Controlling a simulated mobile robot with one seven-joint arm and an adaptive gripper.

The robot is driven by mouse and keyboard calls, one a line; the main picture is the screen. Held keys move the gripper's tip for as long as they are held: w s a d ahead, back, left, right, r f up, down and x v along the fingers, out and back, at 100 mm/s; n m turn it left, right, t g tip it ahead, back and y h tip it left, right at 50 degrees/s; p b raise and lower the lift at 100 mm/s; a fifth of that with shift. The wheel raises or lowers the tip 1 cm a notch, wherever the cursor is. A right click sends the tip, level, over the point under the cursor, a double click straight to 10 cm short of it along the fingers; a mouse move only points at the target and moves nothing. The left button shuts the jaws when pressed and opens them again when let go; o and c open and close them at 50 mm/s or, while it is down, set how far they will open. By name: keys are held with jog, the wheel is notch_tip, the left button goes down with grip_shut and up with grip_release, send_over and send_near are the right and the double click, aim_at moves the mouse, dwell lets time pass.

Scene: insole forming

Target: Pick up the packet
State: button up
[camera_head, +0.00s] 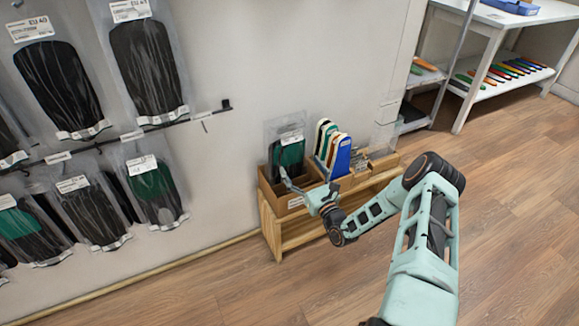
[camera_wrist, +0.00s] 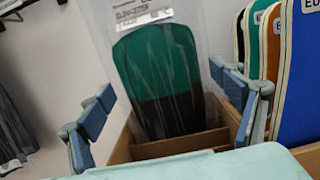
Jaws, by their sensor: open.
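The packet (camera_head: 287,150) is a clear bag with a white label and a green and black insole inside. It stands upright in the left part of a wooden box on a low wooden stand. In the wrist view the packet (camera_wrist: 165,75) fills the middle, leaning slightly. My gripper (camera_head: 289,184) is at the front of the box, just before the packet. In the wrist view my gripper (camera_wrist: 168,112) is open, with one blue-padded finger on each side of the packet. I cannot tell whether either finger touches it.
Several coloured insoles (camera_head: 333,148) stand close to the right of the packet, also large in the wrist view (camera_wrist: 295,70). The box (camera_head: 284,206) has wooden dividers below the packet. Bagged insoles (camera_head: 150,65) hang on the wall at left. Open floor (camera_head: 510,210) lies at right.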

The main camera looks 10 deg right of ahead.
aim_at(292, 156)
jog(key=x, duration=0.1)
jog(key=b+x, duration=0.1)
jog(key=x, duration=0.2)
jog(key=shift+a+b, duration=0.3)
jog(key=shift+b, duration=0.1)
jog(key=shift+w+a+r, duration=0.1)
jog(key=shift+w+a, duration=0.05)
jog(key=shift+w, duration=0.35)
jog(key=c, duration=1.7)
jog(key=shift+o, duration=0.2)
